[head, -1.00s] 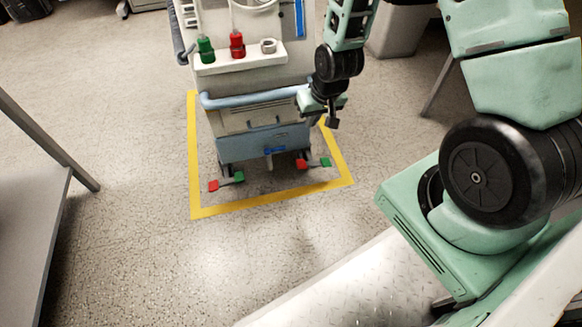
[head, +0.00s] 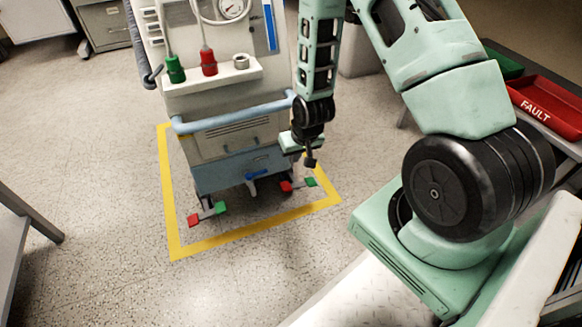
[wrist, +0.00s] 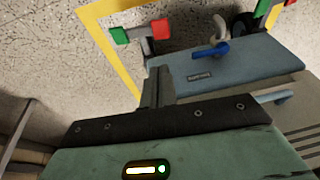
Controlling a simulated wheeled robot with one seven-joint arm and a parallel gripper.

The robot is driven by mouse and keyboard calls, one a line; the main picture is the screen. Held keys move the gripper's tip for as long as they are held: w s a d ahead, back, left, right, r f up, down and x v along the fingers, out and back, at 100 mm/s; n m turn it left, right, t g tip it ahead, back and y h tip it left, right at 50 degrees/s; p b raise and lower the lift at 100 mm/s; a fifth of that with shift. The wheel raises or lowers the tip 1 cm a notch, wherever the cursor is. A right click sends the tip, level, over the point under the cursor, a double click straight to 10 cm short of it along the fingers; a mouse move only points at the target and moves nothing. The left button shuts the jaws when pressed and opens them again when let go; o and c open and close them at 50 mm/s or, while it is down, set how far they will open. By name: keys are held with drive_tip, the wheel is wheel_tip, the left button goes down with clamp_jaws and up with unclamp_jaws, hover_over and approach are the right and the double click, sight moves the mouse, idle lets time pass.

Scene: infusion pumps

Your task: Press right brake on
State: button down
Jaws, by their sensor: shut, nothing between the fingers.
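The infusion pump cart (head: 225,140) stands on the floor. Its right brake pedal, with a red end (head: 286,186) and a green end (head: 310,181), sticks out low at its front right. The left brake pedal (head: 207,214), also red and green, is at the front left. My gripper (head: 310,162) is shut and empty, pointing down above the right pedal, apart from it. In the wrist view the cart appears turned around. The right pedal's green end (wrist: 118,35) and red end (wrist: 160,28) lie beyond my fingertips (wrist: 157,88).
A blue lever (head: 253,178) sits between the pedals. A blue handle bar (head: 232,112) crosses the cart's front above. Yellow floor tape (head: 240,236) frames the cart. A grey table (head: 20,235) is at left; a red FAULT tray (head: 545,104) at right. Floor in front is clear.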

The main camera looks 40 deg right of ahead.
drive_tip(key=b, duration=0.7)
approach(281, 187)
drive_tip(key=f, duration=0.1)
drive_tip(key=w+d+f, duration=0.1)
drive_tip(key=f, duration=0.1)
drive_tip(key=w+d+f, duration=0.1)
drive_tip(key=f, duration=0.1)
drive_tip(key=shift+d, duration=0.2)
drive_tip(key=shift+w+a+f+b, duration=0.1)
drive_tip(key=shift+a+f+b, duration=0.1)
drive_tip(key=shift+f+b, duration=0.4)
drive_tip(key=shift+f, duration=0.1)
drive_tip(key=shift+a+f+h+p, duration=0.2)
drive_tip(key=shift+a+h+p, duration=0.25)
drive_tip(key=shift+h+p, duration=0.45)
drive_tip(key=shift+w+a+f+g+h+p, duration=0.15)
drive_tip(key=shift+a+f+g+h+p, duration=0.25)
drive_tip(key=shift+p, duration=0.6)
drive_tip(key=shift+w+a+f+p, duration=0.15)
drive_tip(key=shift+a+f+p, duration=0.1)
drive_tip(key=shift+f+p, duration=0.55)
drive_tip(key=shift+r, duration=0.1)
